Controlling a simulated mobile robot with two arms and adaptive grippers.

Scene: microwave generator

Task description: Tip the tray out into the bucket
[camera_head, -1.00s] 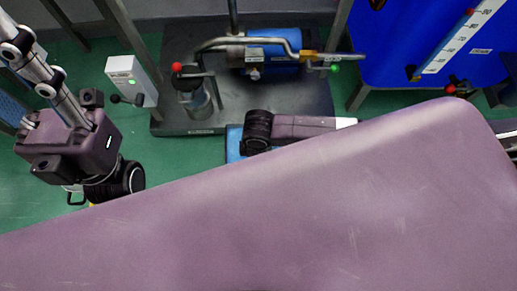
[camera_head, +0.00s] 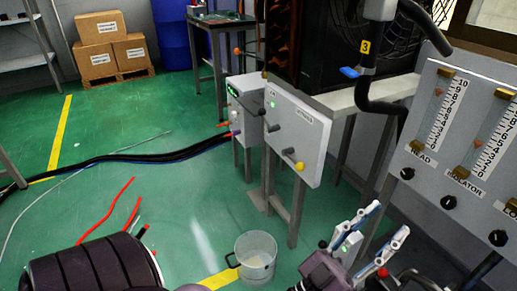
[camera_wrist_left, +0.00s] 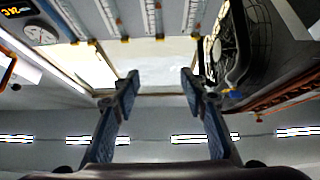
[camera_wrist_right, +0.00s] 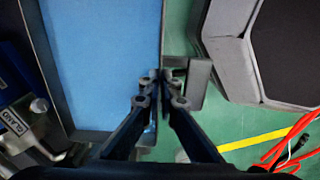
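In the right wrist view a tray (camera_wrist_right: 85,137) with a grey rim and a flat blue inside fills the upper left. A grey bracket-like handle sticks out from its right side. My right gripper (camera_wrist_right: 161,84) has its fingertips close together at this side, and looks shut on the tray's edge or handle; the exact contact is hidden. A clear bucket (camera_head: 257,262) with a dark handle stands upright on the floor in the head view. My left gripper (camera_head: 389,220) is to the bucket's right, fingers spread; its wrist view shows it open and empty (camera_wrist_left: 160,88).
A grey cabinet (camera_head: 297,135) on legs stands behind the bucket. A flowmeter panel (camera_head: 455,150) is at right. Black hoses (camera_head: 150,155) and red tubing (camera_head: 107,210) cross the green floor at left. Boxes (camera_head: 112,48) stand far back; the floor between is mostly open.

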